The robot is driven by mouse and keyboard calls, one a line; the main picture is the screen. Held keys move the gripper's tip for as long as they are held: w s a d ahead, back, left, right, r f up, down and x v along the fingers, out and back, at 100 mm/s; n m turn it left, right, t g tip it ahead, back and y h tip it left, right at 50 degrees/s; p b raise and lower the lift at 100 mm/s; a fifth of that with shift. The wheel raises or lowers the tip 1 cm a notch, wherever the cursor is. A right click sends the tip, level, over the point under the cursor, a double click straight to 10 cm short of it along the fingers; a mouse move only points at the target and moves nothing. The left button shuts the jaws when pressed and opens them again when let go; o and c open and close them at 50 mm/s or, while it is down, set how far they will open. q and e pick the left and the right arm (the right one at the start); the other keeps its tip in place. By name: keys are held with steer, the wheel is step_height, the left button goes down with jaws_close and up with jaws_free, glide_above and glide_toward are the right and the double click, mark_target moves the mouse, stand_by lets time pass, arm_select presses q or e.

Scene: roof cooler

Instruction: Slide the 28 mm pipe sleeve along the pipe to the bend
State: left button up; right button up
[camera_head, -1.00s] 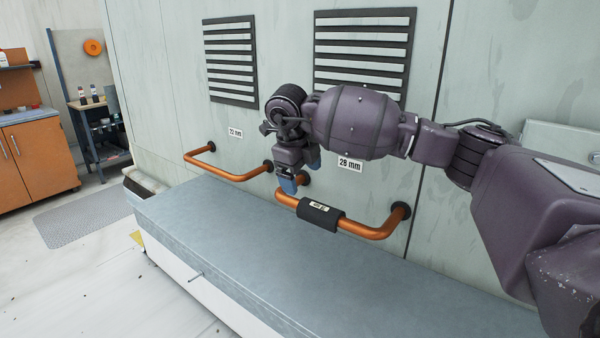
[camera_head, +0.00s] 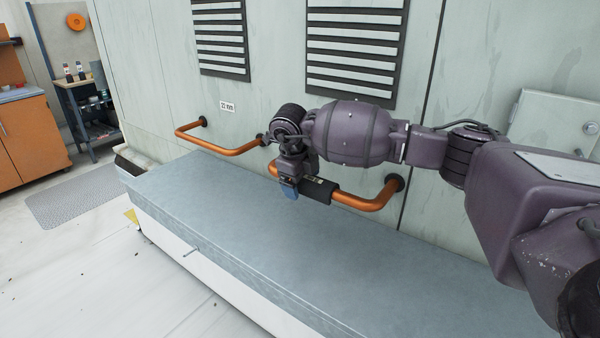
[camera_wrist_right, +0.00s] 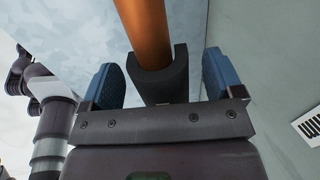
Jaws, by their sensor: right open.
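The black 28 mm pipe sleeve (camera_head: 318,191) sits around the straight run of the copper pipe (camera_head: 350,199), left of its right bend (camera_head: 380,204). My right gripper (camera_head: 289,190) is at the sleeve's left end, pointing down, and hides part of it. In the right wrist view, the sleeve (camera_wrist_right: 180,72) and pipe (camera_wrist_right: 145,28) lie between the two blue fingertips (camera_wrist_right: 161,82). The fingers are open, with a gap on each side of the sleeve. My left gripper is not seen.
A second copper pipe (camera_head: 225,151) by the 22 mm label (camera_head: 228,107) is on the wall to the left. A long grey bench top (camera_head: 240,225) runs below both pipes and is clear. Vent grilles (camera_head: 355,45) are above. A wall box (camera_head: 555,120) is at right.

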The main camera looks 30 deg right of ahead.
steer(key=shift+c, duration=0.3)
steer(key=c, duration=0.9)
steer(key=shift+c, duration=0.2)
steer(key=shift+s+d+f, duration=0.1)
